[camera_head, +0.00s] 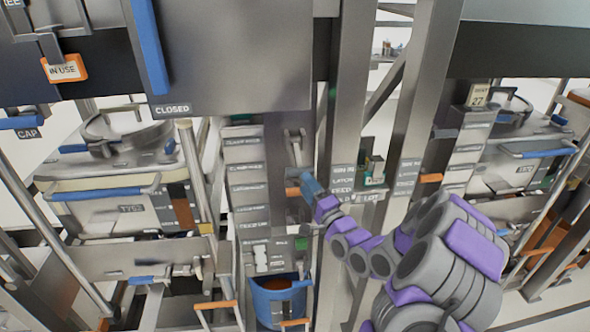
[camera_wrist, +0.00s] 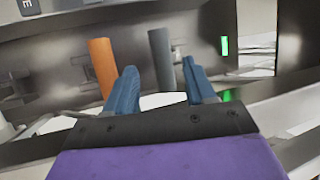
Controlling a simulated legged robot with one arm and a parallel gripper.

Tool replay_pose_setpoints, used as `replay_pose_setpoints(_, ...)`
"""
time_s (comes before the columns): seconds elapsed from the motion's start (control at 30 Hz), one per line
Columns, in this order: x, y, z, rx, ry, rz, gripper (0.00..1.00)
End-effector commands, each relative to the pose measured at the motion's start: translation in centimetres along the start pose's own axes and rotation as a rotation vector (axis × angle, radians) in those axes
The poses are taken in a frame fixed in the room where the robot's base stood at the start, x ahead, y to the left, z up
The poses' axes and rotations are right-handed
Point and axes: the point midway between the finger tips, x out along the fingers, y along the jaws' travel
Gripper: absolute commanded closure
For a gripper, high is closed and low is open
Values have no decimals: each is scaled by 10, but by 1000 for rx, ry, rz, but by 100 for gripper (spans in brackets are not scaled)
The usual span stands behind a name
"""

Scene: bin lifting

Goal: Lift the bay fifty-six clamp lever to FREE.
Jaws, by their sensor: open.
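My gripper (camera_head: 311,186) reaches the upright panel at the centre of the head view, its blue fingers just right of an orange-ended lever (camera_head: 292,191). In the wrist view my gripper (camera_wrist: 160,88) is open, with nothing between the fingertips. An orange cylindrical grip (camera_wrist: 102,66) stands beyond and left of the left finger. A grey cylindrical bar (camera_wrist: 162,58) stands beyond the gap between the fingers. I cannot tell whether either is touched. I cannot read a bay fifty-six or FREE mark, so which one is the clamp lever is unclear.
A column of label plates (camera_head: 247,172) stands left of the lever. A blue bin (camera_head: 280,302) is below. A large grey panel marked CLOSED (camera_head: 225,60) hangs above. Steel posts (camera_head: 345,100) rise close behind my arm. A green light (camera_wrist: 225,45) shows at right in the wrist view.

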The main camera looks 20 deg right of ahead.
Motion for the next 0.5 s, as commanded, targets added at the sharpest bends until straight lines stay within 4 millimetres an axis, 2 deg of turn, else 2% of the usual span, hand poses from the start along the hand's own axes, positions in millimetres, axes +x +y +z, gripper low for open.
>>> replay_pose_setpoints(0.3,46,0,-3,-1,1,-3,45)
replay_pose_setpoints(0.5,68,0,-2,0,0,-3,45)
